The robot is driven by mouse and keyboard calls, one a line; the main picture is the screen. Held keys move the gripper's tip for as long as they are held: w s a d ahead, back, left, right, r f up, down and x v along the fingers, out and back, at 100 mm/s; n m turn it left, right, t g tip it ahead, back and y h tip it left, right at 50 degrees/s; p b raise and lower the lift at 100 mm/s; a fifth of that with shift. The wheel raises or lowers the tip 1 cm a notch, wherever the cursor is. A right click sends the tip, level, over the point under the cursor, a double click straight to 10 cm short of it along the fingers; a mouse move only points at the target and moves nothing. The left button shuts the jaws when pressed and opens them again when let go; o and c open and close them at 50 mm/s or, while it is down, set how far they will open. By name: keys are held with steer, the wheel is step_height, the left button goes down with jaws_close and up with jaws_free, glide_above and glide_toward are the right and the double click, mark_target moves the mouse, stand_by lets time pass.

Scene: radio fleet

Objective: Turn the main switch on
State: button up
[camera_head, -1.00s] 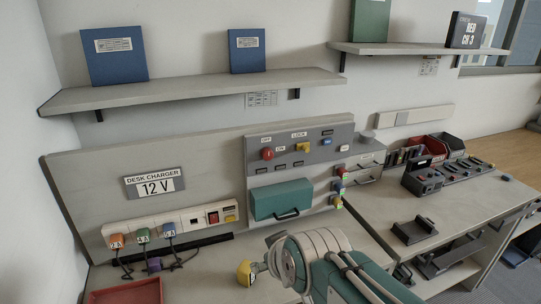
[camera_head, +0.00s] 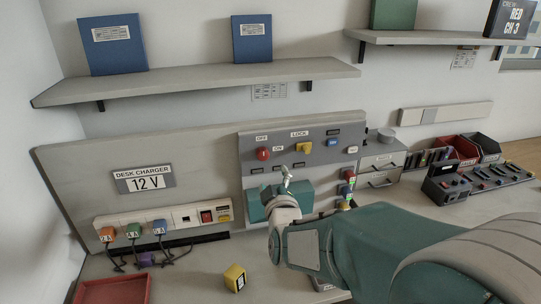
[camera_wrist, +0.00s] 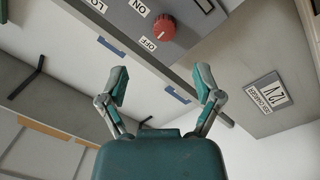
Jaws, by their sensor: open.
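The main switch, a red round knob (camera_head: 264,153), sits on the grey panel (camera_head: 330,131) with OFF and ON labels beside it. My gripper (camera_head: 286,180) is in front of the panel, below and slightly right of the red knob in the head view. In the wrist view my gripper (camera_wrist: 162,84) has its two fingers spread, with nothing between them. The knob lies beyond the fingertips, apart from them.
A yellow LOCK knob (camera_head: 304,146) and a blue button (camera_head: 332,142) are right of the red knob. A charger strip (camera_head: 165,224) with plugs is at lower left. A yellow cube (camera_head: 235,277) stands on the desk. A shelf (camera_head: 200,81) overhangs.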

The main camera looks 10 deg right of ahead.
mark_target(263, 157)
steer(key=w, duration=0.2)
steer(key=w+a, duration=0.1)
steer(key=w, duration=0.3)
steer(key=shift+a, duration=0.3)
steer(key=w+d, duration=0.2)
steer(key=w, duration=0.1)
steer(key=shift+w, duration=0.6)
steer(key=shift+a, duration=0.6)
steer(key=shift+c, duration=1.2)
steer(key=c, duration=0.5)
steer(key=shift+s, duration=0.1)
jaws_close()
steer(key=shift+d, duration=0.3)
